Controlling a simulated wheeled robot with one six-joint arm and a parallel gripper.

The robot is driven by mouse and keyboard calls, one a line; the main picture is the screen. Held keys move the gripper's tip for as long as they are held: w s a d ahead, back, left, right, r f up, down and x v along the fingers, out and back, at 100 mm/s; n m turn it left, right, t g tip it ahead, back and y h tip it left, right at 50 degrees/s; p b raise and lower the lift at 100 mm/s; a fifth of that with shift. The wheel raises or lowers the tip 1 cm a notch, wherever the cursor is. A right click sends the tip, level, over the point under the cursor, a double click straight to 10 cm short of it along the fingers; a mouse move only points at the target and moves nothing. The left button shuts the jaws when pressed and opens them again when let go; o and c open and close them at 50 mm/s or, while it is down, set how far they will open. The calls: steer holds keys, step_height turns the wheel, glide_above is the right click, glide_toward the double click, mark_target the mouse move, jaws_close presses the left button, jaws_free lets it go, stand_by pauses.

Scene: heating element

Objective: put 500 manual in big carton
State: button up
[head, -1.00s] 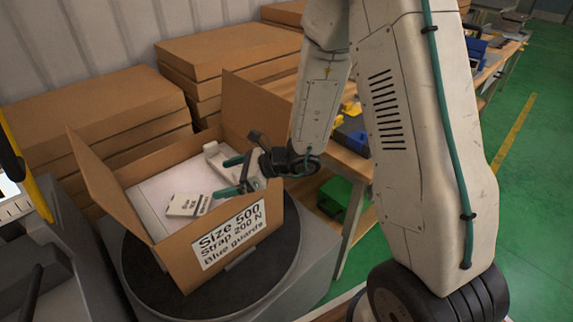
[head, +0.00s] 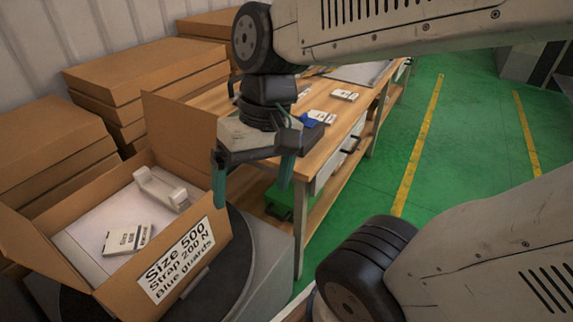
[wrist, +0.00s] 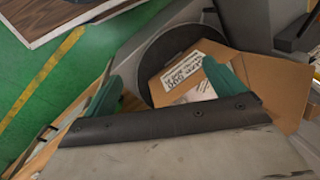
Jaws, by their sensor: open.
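The big carton (head: 200,285) stands open at lower left in the head view, labelled "Size 500, Strap 200 N, Blue guards". A small white printed manual (head: 127,239) lies flat inside on a pale surface; its print is too small to read surely. A white bracket-like part (head: 162,188) lies behind it in the carton. My gripper (head: 252,182) hangs right of the carton, open and empty, its green fingers apart and pointing down. In the wrist view the carton (wrist: 262,80) shows beyond my gripper (wrist: 165,92), partly hidden by one finger.
The carton sits on a round dark turntable (wrist: 165,42). A wooden workbench (head: 215,97) behind my gripper bears small white boxes or booklets (head: 345,95) and a blue item (head: 309,119). Stacked brown cartons (head: 145,75) stand at the back left. Green floor (head: 470,130) is open at right.

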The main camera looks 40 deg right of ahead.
steer(key=d+h, duration=0.1)
steer(key=s+d+r+n+t, duration=0.1)
steer(key=d, duration=0.1)
steer(key=s+d+h, duration=0.1)
steer(key=shift+s+d+r+n+h, duration=0.1)
steer(key=shift+d+r+n+h, duration=0.2)
steer(key=shift+d+r, duration=0.1)
steer(key=shift+c, duration=0.3)
stand_by(0.6)
